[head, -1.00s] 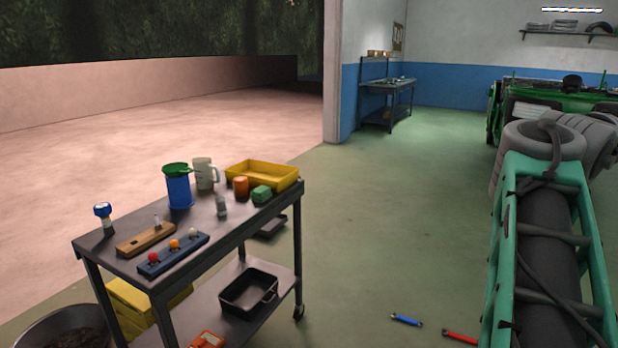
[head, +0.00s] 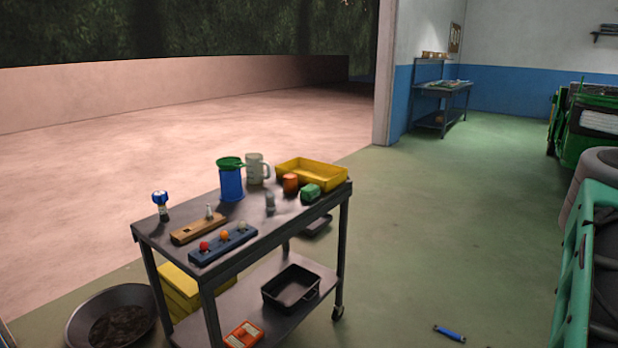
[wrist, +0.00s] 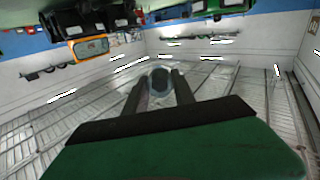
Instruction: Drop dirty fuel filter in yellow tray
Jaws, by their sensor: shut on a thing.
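The yellow tray (head: 318,174) sits on the far right corner of the dark cart's top in the head view. It looks empty, though its near side is partly behind an orange cylinder (head: 290,183) and a green block (head: 310,192). My gripper (wrist: 160,82) shows only in the wrist view, its two dark fingers closed around a small grey, rounded thing (wrist: 160,76), which looks like the dirty fuel filter. Its full shape and any dirt are too small to tell. My gripper is out of the head view, so its place relative to the tray does not show.
The cart (head: 268,232) also bears a blue container (head: 231,183) with a green top, a jug (head: 256,167), a small grey item (head: 270,202) and a blue rack (head: 223,245). A round pan (head: 112,318) stands at left. Green floor right of the cart is mostly clear.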

